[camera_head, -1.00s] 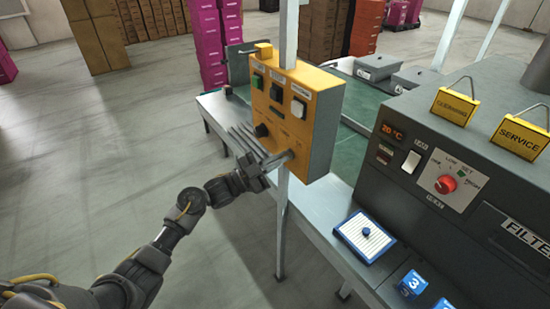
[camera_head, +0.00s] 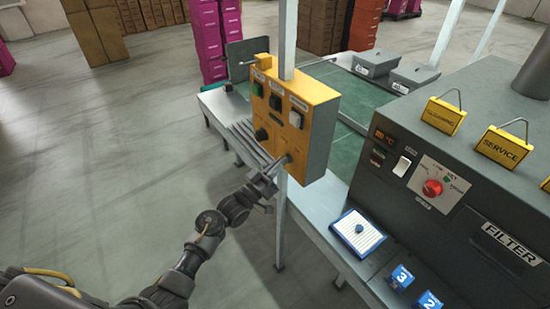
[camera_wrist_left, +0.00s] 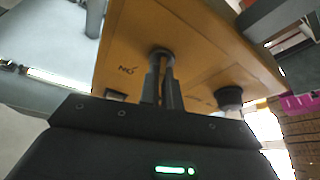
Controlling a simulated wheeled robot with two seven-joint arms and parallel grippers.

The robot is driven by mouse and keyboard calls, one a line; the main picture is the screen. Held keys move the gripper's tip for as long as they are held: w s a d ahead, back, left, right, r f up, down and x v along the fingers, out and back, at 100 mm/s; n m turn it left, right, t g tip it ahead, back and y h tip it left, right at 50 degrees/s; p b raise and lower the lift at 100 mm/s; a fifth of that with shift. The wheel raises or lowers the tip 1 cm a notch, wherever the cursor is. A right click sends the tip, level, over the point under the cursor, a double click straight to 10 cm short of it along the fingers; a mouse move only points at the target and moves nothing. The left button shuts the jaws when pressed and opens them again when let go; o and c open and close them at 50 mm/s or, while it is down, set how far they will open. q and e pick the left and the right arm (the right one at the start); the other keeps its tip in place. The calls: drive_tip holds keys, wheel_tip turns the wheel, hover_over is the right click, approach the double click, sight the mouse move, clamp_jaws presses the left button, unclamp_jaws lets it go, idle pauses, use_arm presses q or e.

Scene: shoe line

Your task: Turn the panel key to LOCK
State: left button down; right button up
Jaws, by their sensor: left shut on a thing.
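The yellow control panel (camera_head: 283,140) is fixed to a grey post and fills the upper part of the left wrist view (camera_wrist_left: 205,50). My left gripper (camera_head: 277,169) is at the lower right of its front face. In the left wrist view, its two fingers (camera_wrist_left: 162,85) are shut on the panel key, just below a round dark lock collar (camera_wrist_left: 160,53). The key is mostly hidden between the fingers, so I cannot tell its angle. A label beside the collar appears upside down. My right gripper is out of view.
A black knob (camera_head: 261,135) sits close to the held key, with several buttons above it. The grey machine (camera_head: 450,180) with a red dial (camera_head: 432,188) stands to the right. Open floor (camera_head: 120,180) lies left of the panel.

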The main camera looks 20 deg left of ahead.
use_arm(q)
drive_tip(key=shift+w+r+n+t+y+p, duration=0.1)
drive_tip(key=shift+r+n+t+y+p, duration=0.1)
drive_tip(key=shift+n+y+p, duration=0.6)
drive_tip(key=shift+r+n+t+y+p, duration=0.2)
drive_tip(key=shift+n+y+p, duration=0.15)
drive_tip(key=shift+n, duration=0.85)
drive_tip(key=c, duration=1.8)
unclamp_jaws()
drive_tip(key=shift+f, duration=0.1)
drive_tip(key=shift+o, duration=1)
drive_tip(key=shift+f, duration=0.2)
drive_tip(key=b+v, duration=0.3)
drive_tip(key=v, duration=0.7)
drive_tip(key=shift+s+b, duration=0.35)
drive_tip(key=shift+b, duration=0.05)
